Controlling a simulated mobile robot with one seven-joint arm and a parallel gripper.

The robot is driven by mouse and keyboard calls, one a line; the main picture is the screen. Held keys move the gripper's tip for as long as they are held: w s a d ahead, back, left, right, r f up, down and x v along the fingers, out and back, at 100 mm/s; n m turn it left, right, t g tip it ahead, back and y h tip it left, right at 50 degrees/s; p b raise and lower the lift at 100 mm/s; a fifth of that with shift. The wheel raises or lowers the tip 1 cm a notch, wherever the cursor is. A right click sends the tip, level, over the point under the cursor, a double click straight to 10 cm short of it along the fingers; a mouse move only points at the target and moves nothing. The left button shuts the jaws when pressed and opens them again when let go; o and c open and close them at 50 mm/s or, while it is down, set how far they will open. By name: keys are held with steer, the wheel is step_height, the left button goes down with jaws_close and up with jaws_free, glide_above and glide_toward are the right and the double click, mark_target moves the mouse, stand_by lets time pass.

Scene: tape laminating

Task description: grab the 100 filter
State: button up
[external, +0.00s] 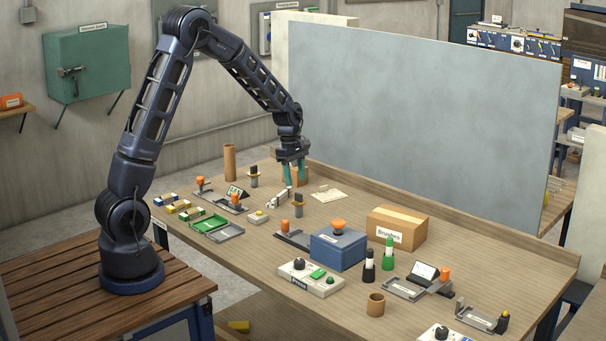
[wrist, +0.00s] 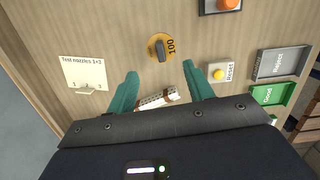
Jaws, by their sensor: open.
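The 100 filter (wrist: 160,47) shows in the wrist view as a yellow-orange disc marked "100" with a dark raised grip across its middle. It also shows in the external view (external: 298,198), upright on the bench. My gripper (wrist: 160,70) is open and empty, with one teal finger to each side of the disc's line. In the external view my gripper (external: 294,180) hangs pointing down, above and behind the filter, and does not touch it. A small white slotted piece (wrist: 157,98) lies between the fingers in the picture.
A "Test nozzles" card (wrist: 83,73) lies left of the filter and a Reset button (wrist: 219,72) right of it. Green Good (wrist: 272,94) and grey Reject (wrist: 280,62) trays lie farther right. A blue box (external: 337,250) and a Brushes carton (external: 397,230) stand nearby.

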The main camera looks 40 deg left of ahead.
mark_target(299, 201)
steer(key=shift+s+d+f, duration=0.1)
steer(key=shift+d+f, duration=0.2)
steer(key=shift+f, duration=1.15)
steer(key=shift+w+d+f, duration=0.1)
steer(key=shift+d+f, duration=0.2)
steer(key=shift+f, duration=1.1)
steer(key=shift+s+d+f, duration=0.1)
steer(key=shift+d+f, duration=0.2)
steer(key=shift+f, duration=1.15)
steer(key=c, duration=0.7)
